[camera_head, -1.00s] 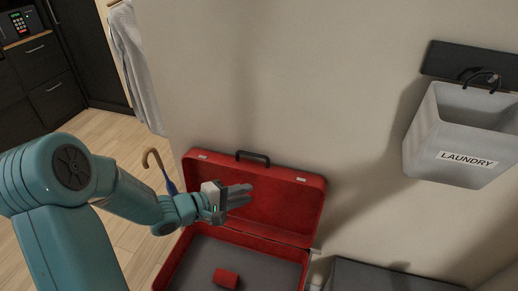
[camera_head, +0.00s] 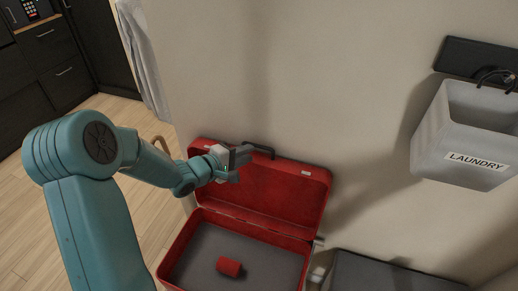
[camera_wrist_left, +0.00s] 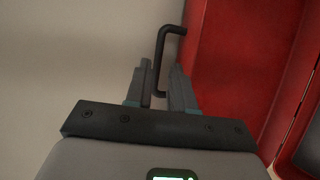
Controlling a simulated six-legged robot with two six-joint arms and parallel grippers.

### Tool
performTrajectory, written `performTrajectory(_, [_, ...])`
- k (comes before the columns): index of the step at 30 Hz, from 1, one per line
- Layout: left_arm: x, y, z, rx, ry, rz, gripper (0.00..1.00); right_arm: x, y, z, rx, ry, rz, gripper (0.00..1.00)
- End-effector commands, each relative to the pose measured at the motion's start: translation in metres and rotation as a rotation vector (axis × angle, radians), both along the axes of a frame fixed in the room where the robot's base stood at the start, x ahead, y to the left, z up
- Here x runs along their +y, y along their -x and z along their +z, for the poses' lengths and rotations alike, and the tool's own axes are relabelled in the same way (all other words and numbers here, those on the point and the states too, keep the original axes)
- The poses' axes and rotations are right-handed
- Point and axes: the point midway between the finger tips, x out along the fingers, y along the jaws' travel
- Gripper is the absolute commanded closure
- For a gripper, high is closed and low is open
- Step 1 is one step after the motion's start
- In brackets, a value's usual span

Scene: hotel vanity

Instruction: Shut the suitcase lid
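The red suitcase stands open by the wall. Its lid (camera_head: 285,190) is raised, leaning back near the wall, and its grey-lined base (camera_head: 262,262) lies flat below. The dark lid handle (camera_head: 262,149) is on the lid's top edge. My left gripper (camera_head: 241,160) is at that top edge, by the handle. In the left wrist view the handle (camera_wrist_left: 163,50) runs down between the two fingers of my left gripper (camera_wrist_left: 160,80), with a gap seen beside it. The fingers look open. The lid also shows red at the right there (camera_wrist_left: 235,60). My right gripper is not in view.
A small red roll (camera_head: 229,267) lies in the suitcase base. A grey laundry bin (camera_head: 462,135) hangs on the wall at right. A dark grey box-like piece (camera_head: 385,275) stands right of the suitcase. A light cloth (camera_head: 143,55) hangs at left.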

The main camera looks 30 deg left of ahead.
Motion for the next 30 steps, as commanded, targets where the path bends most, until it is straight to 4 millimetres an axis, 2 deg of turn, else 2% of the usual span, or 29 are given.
performTrajectory(3, [-0.007, -0.025, -0.007, 0.001, 0.002, -0.004, 0.77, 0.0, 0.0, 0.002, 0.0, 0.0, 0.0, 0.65])
performTrajectory(10, [-0.012, -0.053, -0.015, 0.001, 0.0, -0.001, 0.77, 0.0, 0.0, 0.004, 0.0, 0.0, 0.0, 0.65])
performTrajectory(20, [-0.013, -0.058, -0.017, 0.0, 0.001, 0.0, 0.77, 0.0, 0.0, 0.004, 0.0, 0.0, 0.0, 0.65])
performTrajectory(23, [-0.012, -0.057, -0.017, 0.0, 0.001, 0.0, 1.0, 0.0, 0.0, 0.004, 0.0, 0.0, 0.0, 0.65])
performTrajectory(30, [-0.013, -0.056, -0.018, -0.003, 0.0, 0.0, 1.0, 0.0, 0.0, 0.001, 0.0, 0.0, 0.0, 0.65])
